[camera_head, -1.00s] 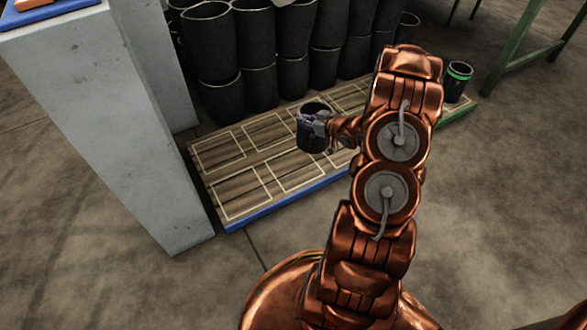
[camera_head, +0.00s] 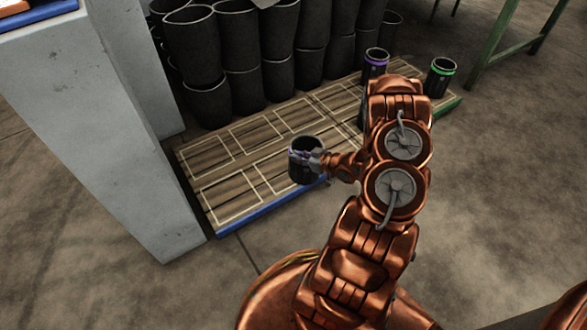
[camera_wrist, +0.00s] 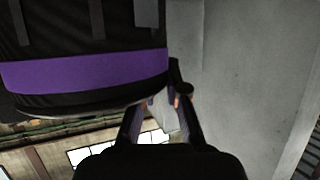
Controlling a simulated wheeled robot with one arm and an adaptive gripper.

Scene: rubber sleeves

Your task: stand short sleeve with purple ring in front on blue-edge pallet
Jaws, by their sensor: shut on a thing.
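A short black sleeve with a purple ring (camera_head: 303,172) is upright in my gripper (camera_head: 314,160), over the front part of the blue-edge pallet (camera_head: 218,180). In the wrist view the sleeve (camera_wrist: 85,75) fills the upper left, its purple band near the fingers of my gripper (camera_wrist: 160,100). The fingers are shut on it. Whether its bottom touches the pallet cannot be told. The pallet has wooden boards with pale outlined rectangles, and a blue front edge at left. Another purple-ringed sleeve (camera_head: 375,62) stands farther back, partly hidden by my arm.
A green-ringed sleeve (camera_head: 440,75) stands at the pallet's right, by its green edge (camera_head: 447,108). Tall black sleeves (camera_head: 237,50) are stacked in rows behind. A grey pillar (camera_head: 110,110) rises close at left. Outlined places at the pallet's left are bare.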

